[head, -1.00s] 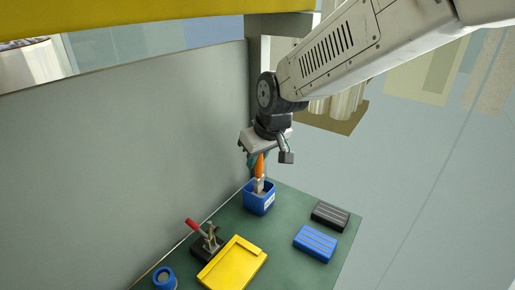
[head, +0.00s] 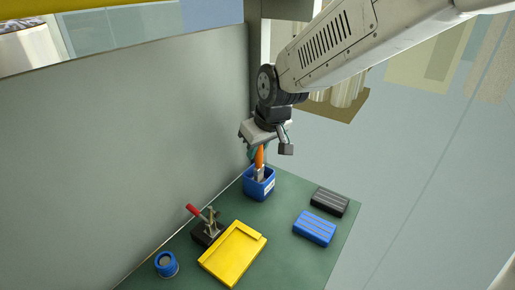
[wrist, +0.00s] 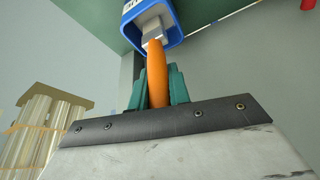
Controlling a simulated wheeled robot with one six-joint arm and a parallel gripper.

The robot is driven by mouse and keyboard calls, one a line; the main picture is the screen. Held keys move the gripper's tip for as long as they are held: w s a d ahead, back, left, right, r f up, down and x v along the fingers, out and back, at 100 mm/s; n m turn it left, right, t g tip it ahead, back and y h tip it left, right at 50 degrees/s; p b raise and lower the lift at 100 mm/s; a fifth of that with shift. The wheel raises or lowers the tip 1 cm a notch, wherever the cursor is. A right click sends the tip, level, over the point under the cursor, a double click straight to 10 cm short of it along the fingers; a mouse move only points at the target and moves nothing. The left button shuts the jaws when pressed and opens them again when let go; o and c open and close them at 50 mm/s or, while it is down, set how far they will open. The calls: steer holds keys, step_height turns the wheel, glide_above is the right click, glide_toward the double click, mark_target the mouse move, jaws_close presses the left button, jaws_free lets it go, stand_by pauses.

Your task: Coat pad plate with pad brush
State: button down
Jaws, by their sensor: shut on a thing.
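My gripper (head: 260,150) is shut on the orange handle of the pad brush (head: 260,157). In the wrist view, teal fingers of my gripper (wrist: 158,92) close around the orange handle of the brush (wrist: 156,72). The brush points down, with its metal ferrule at the mouth of a blue pot (head: 260,189) bearing a white label. The bristles are hidden inside the pot, which also shows in the wrist view (wrist: 174,28). A yellow plate (head: 232,255) with a raised edge, perhaps the pad plate, lies on the green table, nearer the camera than the pot.
A red-handled clamp (head: 207,227) stands beside the yellow plate's left edge. A round blue can (head: 166,264) stands at lower left. A blue block (head: 314,228) and a black block (head: 329,202) lie at right. A grey wall (head: 120,150) bounds the table (head: 285,260) at left.

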steer(key=shift+f, duration=0.65)
stand_by(1.2)
steer(key=shift+r, duration=3.55)
